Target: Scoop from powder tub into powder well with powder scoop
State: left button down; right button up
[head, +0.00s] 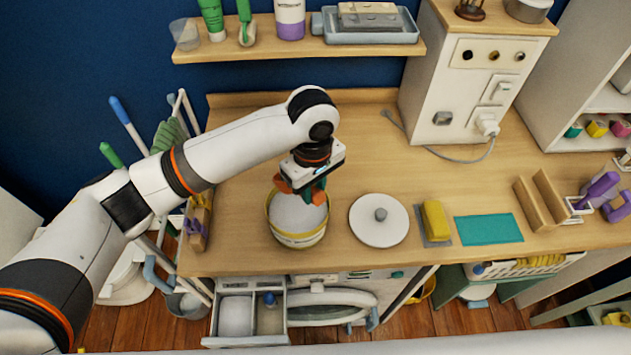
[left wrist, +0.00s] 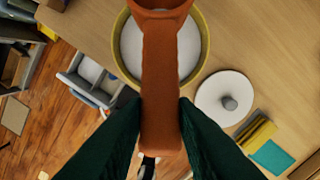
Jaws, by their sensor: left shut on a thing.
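The powder tub (head: 299,241), round with a yellow rim and white powder inside, stands open on the counter; it also shows in the left wrist view (left wrist: 204,50). My left gripper (head: 314,188) is shut on the orange-brown powder scoop (left wrist: 160,90) by its handle, above the tub. The scoop's bowl points away from the gripper, over the tub; whether it holds powder is hidden. Below the counter a drawer (head: 247,341) is pulled out. Its left compartment, which looks like the powder well (head: 236,314), has a pale floor or contents. My right gripper is not in view.
A round white lid (head: 378,222) with a grey knob lies right of the tub. A yellow sponge (head: 435,219) and a teal mat (head: 488,229) lie farther right. A blue-topped piece (head: 269,299) sits in the drawer's right compartment. A shelf (head: 300,49) hangs behind.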

pick_arm(q)
jog(key=shift+w+a+f+g+h, duration=0.15)
jog(key=shift+f+g+h, duration=0.2)
jog(key=shift+f, duration=0.85)
notch_tip(320, 180, down, 2)
jog(key=shift+f, duration=0.15)
notch_tip(320, 180, down, 5)
jog(key=shift+r+b, duration=0.1)
jog(key=shift+b, duration=0.25)
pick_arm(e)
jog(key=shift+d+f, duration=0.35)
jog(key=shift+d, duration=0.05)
pick_arm(q)
jog(key=shift+f+p, duration=0.35)
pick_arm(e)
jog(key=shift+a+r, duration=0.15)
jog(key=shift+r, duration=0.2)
